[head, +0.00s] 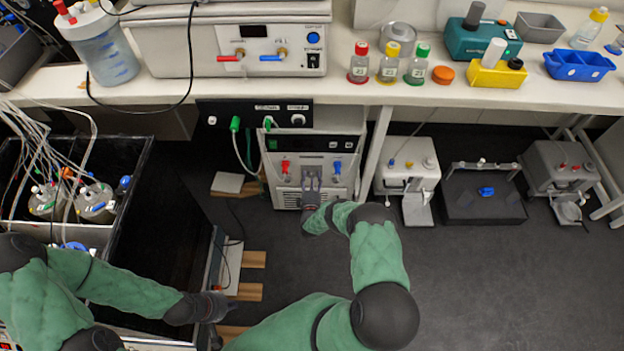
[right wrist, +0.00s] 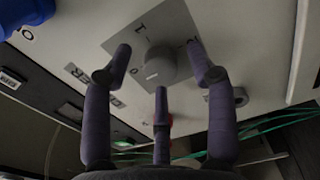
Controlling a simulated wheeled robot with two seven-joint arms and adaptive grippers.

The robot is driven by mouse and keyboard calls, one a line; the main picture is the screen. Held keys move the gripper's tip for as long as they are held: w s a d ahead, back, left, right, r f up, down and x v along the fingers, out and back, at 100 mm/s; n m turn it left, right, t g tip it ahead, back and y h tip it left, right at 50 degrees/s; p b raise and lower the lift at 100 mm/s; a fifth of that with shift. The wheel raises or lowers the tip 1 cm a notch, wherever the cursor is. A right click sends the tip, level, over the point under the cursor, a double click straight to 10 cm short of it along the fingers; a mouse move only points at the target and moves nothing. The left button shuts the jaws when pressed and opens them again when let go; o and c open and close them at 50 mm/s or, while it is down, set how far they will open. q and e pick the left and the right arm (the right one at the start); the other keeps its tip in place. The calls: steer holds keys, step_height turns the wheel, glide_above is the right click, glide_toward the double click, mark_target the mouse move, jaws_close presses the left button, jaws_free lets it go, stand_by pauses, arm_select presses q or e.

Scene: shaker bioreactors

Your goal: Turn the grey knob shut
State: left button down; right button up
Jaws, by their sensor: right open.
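The round grey knob (right wrist: 161,64) sits on a grey square plate (right wrist: 128,40) on a pale front panel in the right wrist view. A short white mark shows on the knob. The plate bears printed letters, among them an "O" at the left. My right gripper (right wrist: 160,74) is open, with two fingers on either side of the knob and a third below it; I cannot tell whether any touches. In the head view my right gripper (head: 312,182) is in front of the white unit under the bench and covers the knob. My left gripper (head: 216,307) is low at the left, its fingers unclear.
The white unit (head: 345,128) carries red (head: 285,167) and blue (head: 337,167) fittings beside my right gripper. A black-walled tank (head: 140,205) with bottles stands at the left. A small white pump (head: 406,178) is to the right.

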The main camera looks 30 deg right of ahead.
steer(key=v, duration=1.1)
steer(key=shift+s+a, duration=0.15)
steer(key=shift+s, duration=0.2)
steer(key=a+r+m+g+y+p, duration=0.4)
steer(key=a+m+g+y, duration=0.25)
steer(key=a+y, duration=0.4)
steer(key=s+a+r+m+g+y+p, duration=0.1)
steer(key=s+a+r, duration=0.3)
steer(key=s, duration=0.4)
steer(key=s+a+r+m+g+y+p, duration=0.1)
steer(key=s+a+r+m+g, duration=0.3)
steer(key=s+r, duration=0.3)
steer(key=s+a+r+m+g+y+p, duration=0.1)
steer(key=s+a+r+m+g, duration=0.1)
steer(key=s, duration=0.6)
step_height(320, 180, up, 3)
steer(key=shift+s+a+r+m+g, duration=0.3)
steer(key=shift+a+g, duration=0.35)
steer(key=shift+a, duration=0.3)
